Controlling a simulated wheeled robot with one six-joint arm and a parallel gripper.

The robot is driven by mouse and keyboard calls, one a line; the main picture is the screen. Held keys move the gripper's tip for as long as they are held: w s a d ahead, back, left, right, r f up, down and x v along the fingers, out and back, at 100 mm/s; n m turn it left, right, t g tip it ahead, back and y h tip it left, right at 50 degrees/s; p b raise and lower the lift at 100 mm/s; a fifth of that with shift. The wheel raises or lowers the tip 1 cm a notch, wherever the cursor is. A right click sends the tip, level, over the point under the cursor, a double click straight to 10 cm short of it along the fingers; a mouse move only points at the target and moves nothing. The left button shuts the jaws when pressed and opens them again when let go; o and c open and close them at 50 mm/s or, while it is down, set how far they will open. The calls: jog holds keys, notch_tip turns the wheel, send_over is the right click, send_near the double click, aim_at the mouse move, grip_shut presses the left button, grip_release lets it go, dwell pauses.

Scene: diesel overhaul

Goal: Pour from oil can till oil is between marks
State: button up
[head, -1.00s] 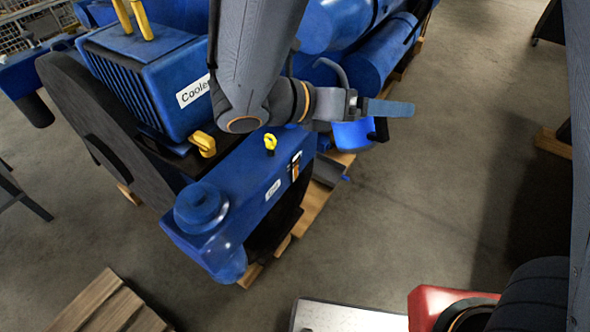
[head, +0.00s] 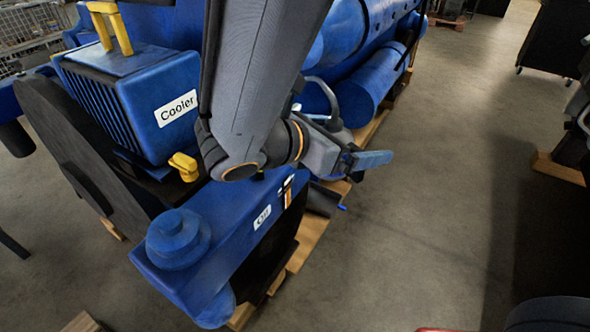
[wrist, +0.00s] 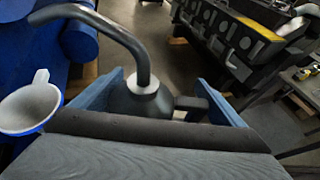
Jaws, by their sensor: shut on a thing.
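My gripper (head: 362,161) is shut on the dark grey oil can (wrist: 140,103). In the wrist view the can sits between the blue fingers, with its long curved spout (wrist: 113,30) reaching up and left. In the head view the spout (head: 324,88) shows beside my wrist, and the can is partly hidden. A blue cup or funnel with a white inside (wrist: 30,107) is left of the can, apart from it. The blue housing labelled "Oil" (head: 225,235) carries a narrow gauge (head: 288,191) with white and orange parts. Its level against the marks is too small to read.
The blue cooler box (head: 160,95) and a large dark wheel (head: 75,150) stand left of my arm. Blue cylinders (head: 365,100) lie behind it. A dark engine block (wrist: 235,40) shows in the wrist view.

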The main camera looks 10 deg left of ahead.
jog(key=shift+r, duration=0.15)
notch_tip(320, 180, up, 3)
jog(key=p, duration=0.3)
dwell(0.5)
jog(key=w+d+f+b, duration=0.1)
jog(key=w+d+f, duration=0.4)
jog(key=f, duration=0.4)
jog(key=w+d+f+m+b, duration=0.1)
jog(key=w+d+f, duration=0.4)
jog(key=f, duration=0.5)
jog(key=w+d+f+h+b, duration=0.1)
jog(key=w+d+f, duration=0.4)
jog(key=f, duration=0.4)
jog(key=shift+d+f+g, duration=0.25)
jog(key=shift+d+g, duration=0.15)
jog(key=shift+d, duration=0.2)
